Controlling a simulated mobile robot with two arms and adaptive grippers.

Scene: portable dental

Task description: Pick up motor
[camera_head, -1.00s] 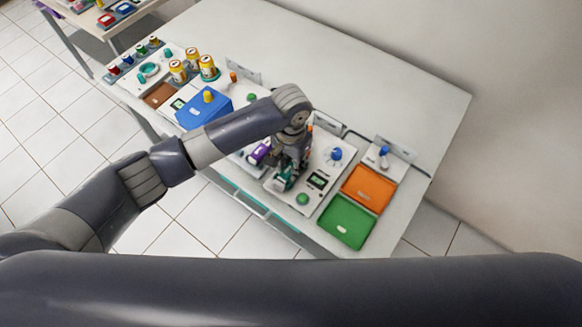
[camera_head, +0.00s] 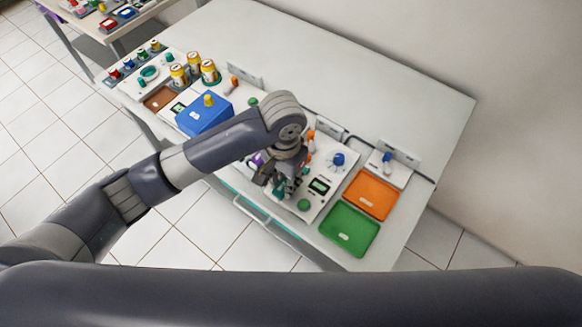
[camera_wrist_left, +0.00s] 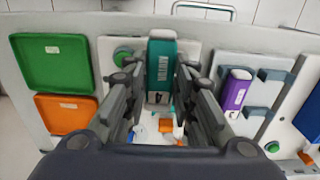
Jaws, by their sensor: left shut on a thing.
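The motor (camera_wrist_left: 161,72) is a teal block with a light label and lettering, seen in the left wrist view between my left gripper's fingers. My left gripper (camera_wrist_left: 160,92) is shut on it. In the head view my left gripper (camera_head: 284,184) hangs over the front part of the table, and a bit of teal shows at its fingers. My wrist hides most of the motor there. I cannot tell how far it is from the panel below. My right gripper is not in view.
On the table stand a green tray (camera_head: 349,229), an orange tray (camera_head: 371,194), a blue box (camera_head: 204,114) and several yellow cans (camera_head: 193,61). A purple block (camera_wrist_left: 236,91) sits in a holder beside the motor. The table's back strip is clear.

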